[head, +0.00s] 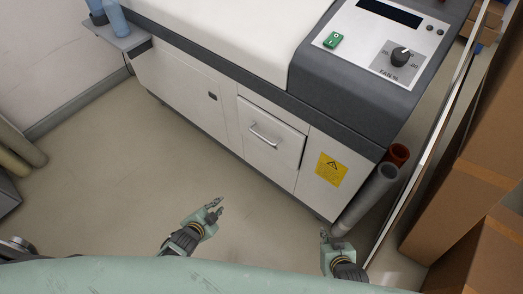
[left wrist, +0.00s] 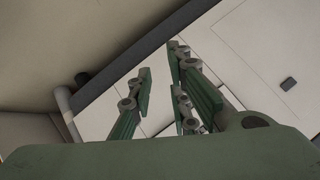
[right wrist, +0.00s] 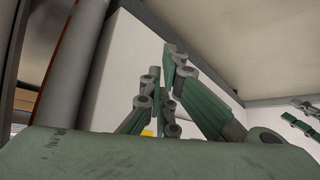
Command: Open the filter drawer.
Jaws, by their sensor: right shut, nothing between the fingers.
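The filter drawer (head: 285,147) is a white front with a pale bar handle (head: 264,135), low in the machine's cabinet. It looks shut, with a dark seam along its top and right edges. My left gripper (head: 216,208) is open and empty, in front of the cabinet and apart from the drawer, to the lower left of the handle; its spread fingers also show in the left wrist view (left wrist: 160,75). My right gripper (head: 324,237) is shut and empty, below the yellow label; its fingers show close together in the right wrist view (right wrist: 161,62). I cannot make out the handle in either wrist view.
The machine's top has a green switch (head: 333,40) and a fan knob (head: 401,55). A yellow warning label (head: 331,170) is right of the drawer. A grey tube (head: 366,197) and a red-brown tube (head: 398,154) stand at the right corner, near cardboard boxes (head: 470,170).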

